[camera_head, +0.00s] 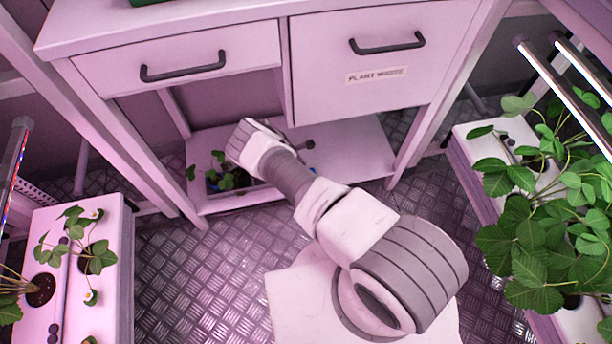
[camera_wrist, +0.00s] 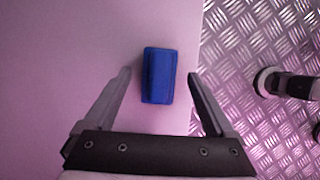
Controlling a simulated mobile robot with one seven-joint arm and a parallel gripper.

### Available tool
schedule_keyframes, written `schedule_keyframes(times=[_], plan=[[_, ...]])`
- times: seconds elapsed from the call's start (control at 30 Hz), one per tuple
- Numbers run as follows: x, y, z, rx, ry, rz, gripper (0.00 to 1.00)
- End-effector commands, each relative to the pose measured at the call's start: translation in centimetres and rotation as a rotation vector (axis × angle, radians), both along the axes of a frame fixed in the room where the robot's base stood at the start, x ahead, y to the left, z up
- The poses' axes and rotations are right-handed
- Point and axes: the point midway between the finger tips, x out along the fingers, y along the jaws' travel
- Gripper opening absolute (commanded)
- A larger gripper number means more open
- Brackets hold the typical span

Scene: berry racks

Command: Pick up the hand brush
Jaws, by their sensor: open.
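A blue block-shaped object (camera_wrist: 159,76), which I take to be the hand brush, lies on a pale flat surface (camera_wrist: 60,60) in the wrist view. No bristles or handle can be made out. My gripper (camera_wrist: 158,76) is open, with one finger on each side of the blue object and a clear gap on both sides. I cannot tell how far above it the fingers are.
The low shelf sits under a cabinet with a drawer (camera_head: 190,70) and a "plant waste" front (camera_head: 375,75). A potted plant (camera_head: 226,180) stands on the shelf's left. Planters stand left (camera_head: 110,290) and right (camera_head: 470,170). Patterned metal floor (camera_head: 190,290) lies before the shelf.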

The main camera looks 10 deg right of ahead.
Motion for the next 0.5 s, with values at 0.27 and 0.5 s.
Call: schedule_keyframes(times=[0.27, 0.5], plan=[[0.10, -0.69, -1.70, 0.001, -0.003, -0.001, 0.90], [0.09, -0.69, -1.64, 0.000, -0.001, -0.001, 0.70]])
